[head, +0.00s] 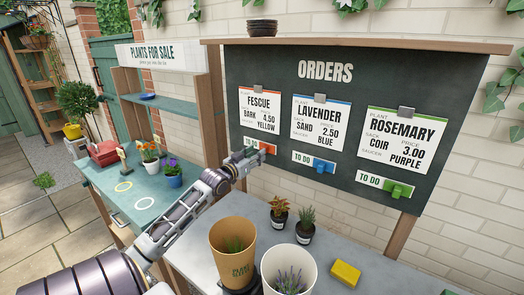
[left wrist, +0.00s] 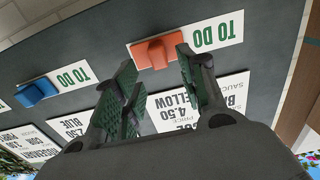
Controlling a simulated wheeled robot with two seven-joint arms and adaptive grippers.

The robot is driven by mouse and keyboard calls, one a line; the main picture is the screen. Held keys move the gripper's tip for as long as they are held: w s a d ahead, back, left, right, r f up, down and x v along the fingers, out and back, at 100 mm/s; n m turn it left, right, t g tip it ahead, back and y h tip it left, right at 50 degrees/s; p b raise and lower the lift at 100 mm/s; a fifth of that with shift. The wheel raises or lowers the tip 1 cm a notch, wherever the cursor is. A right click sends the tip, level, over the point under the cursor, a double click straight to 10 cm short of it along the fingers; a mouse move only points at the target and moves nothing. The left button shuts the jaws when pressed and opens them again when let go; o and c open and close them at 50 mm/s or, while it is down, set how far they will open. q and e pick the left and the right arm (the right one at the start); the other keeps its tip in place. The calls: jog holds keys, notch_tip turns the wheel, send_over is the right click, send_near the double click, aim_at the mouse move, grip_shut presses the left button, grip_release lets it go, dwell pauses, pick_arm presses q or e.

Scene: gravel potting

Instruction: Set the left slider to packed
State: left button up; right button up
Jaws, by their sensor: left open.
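The dark orders board (head: 355,70) carries three order cards with a slider strip under each. The left slider's red-orange knob (head: 268,149) is under the Fescue card (head: 260,110), at the right end of its strip, with the words TO DO showing to its left. My left gripper (head: 247,158) is at this strip, open and empty. In the left wrist view, which is upside down, the red-orange knob (left wrist: 154,53) lies ahead between the two open fingers (left wrist: 157,66). Whether a finger touches it I cannot tell. My right gripper is not in view.
The blue slider knob (head: 324,167) and green slider knob (head: 397,190) also sit beside TO DO. Below the board, the bench holds a tan pot (head: 232,250), a white pot (head: 289,268), two small potted plants (head: 279,217) and a yellow block (head: 345,273).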

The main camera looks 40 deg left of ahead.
pick_arm(q)
jog(key=shift+w+a, duration=0.15)
jog(key=shift+w, duration=1.1)
jog(key=shift+w+a, duration=0.1)
jog(key=shift+w, duration=1.1)
jog(key=shift+c, duration=0.3)
grip_shut()
